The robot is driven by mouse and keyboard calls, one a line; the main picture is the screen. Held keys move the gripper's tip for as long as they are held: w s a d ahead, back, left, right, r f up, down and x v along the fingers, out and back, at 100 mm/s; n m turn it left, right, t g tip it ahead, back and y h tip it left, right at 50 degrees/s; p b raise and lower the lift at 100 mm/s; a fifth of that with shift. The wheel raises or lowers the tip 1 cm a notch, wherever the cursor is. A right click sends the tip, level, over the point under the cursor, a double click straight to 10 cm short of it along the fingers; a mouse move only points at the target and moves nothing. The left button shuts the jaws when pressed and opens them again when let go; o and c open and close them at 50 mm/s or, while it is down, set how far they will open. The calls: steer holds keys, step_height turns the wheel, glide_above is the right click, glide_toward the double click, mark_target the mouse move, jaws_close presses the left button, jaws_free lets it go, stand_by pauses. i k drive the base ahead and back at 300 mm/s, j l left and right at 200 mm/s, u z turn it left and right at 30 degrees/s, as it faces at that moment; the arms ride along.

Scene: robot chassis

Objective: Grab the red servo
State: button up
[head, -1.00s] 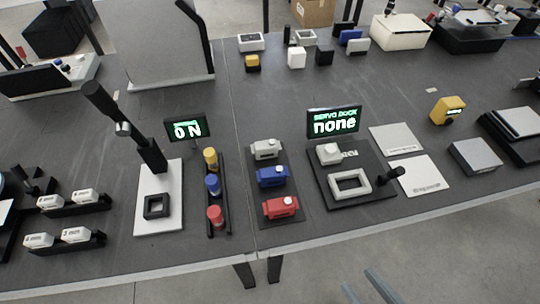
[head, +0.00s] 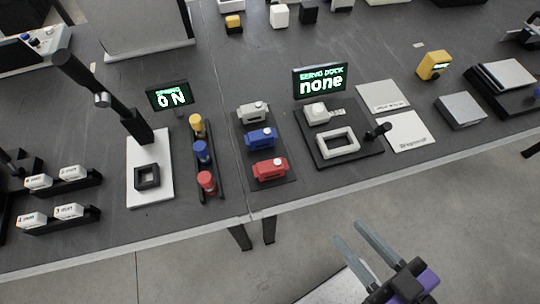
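The red servo (head: 269,168) lies on a dark rack (head: 284,182) near the table's front edge. It is the nearest of three servos in a column. A blue servo (head: 261,138) lies behind it and a grey-white servo (head: 253,112) behind that. My gripper (head: 352,237) shows at the lower right, over the floor in front of the table. Its two long grey fingers are apart with nothing between them. It is to the right of the red servo and nearer to me, not touching it.
Right of the servos stands a dock board (head: 372,147) with a white frame, a black knob and a display (head: 320,82) reading "SERVO DOCK none". To the left is a rack with yellow, blue and red cylinders (head: 206,182). A white stand base (head: 150,190) is further left.

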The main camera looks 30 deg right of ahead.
mark_target(266, 170)
steer(key=z, duration=0.45)
steer(key=j+z, duration=0.15)
steer(key=z, duration=0.35)
steer(key=k+z, duration=0.1)
steer(key=z, duration=0.35)
steer(key=k+j+z, duration=0.15)
steer(key=k+j, duration=0.35)
steer(key=k, duration=0.1)
